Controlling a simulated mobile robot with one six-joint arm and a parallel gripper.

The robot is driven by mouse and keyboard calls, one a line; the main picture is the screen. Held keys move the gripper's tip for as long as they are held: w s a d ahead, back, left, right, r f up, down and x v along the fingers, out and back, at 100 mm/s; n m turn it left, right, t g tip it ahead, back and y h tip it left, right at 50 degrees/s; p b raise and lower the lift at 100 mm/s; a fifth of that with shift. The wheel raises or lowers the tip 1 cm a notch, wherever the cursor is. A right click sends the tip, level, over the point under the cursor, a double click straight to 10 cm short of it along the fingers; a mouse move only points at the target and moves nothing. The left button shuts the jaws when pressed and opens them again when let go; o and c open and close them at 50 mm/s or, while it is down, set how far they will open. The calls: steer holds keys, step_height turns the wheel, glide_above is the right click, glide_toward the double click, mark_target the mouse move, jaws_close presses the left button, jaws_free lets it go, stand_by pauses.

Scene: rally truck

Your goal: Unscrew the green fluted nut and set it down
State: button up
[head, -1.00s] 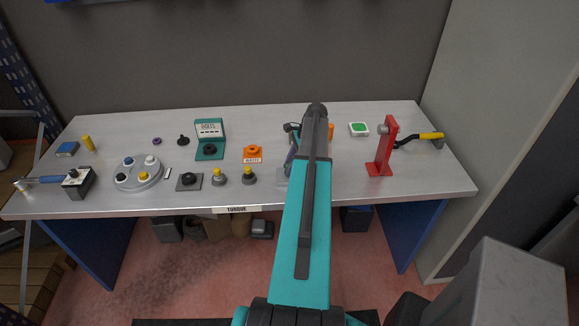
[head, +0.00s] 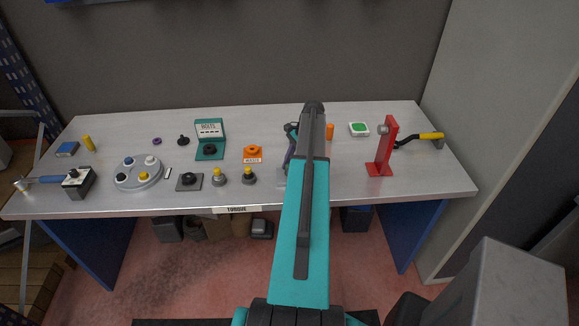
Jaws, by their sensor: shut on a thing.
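I cannot make out the green fluted nut in the head view. My teal and dark grey arm (head: 304,220) reaches over the right middle of the bench and covers what lies behind it. My gripper's fingertips are hidden behind the arm. A small dark part and a slanted purple-grey piece (head: 289,155) show just left of the arm, above the edge of a light grey base; I cannot tell what they belong to.
A red upright stand (head: 382,150) and a yellow-handled tool (head: 430,137) are at the right. An orange cylinder (head: 330,131) stands beside the arm. The BOLTS holder (head: 209,140), orange WASTE block (head: 252,154) and round grey tray (head: 126,181) are left. The bench's front right is clear.

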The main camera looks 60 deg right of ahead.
steer(key=o, duration=0.7)
steer(key=shift+s, duration=0.1)
steer(key=shift+m+t+h, duration=0.3)
steer(key=shift+m, duration=0.5)
steer(key=shift+m+h, duration=0.3)
steer(key=shift+m, duration=0.6)
steer(key=shift+t, duration=0.3)
steer(key=shift+m, duration=0.9)
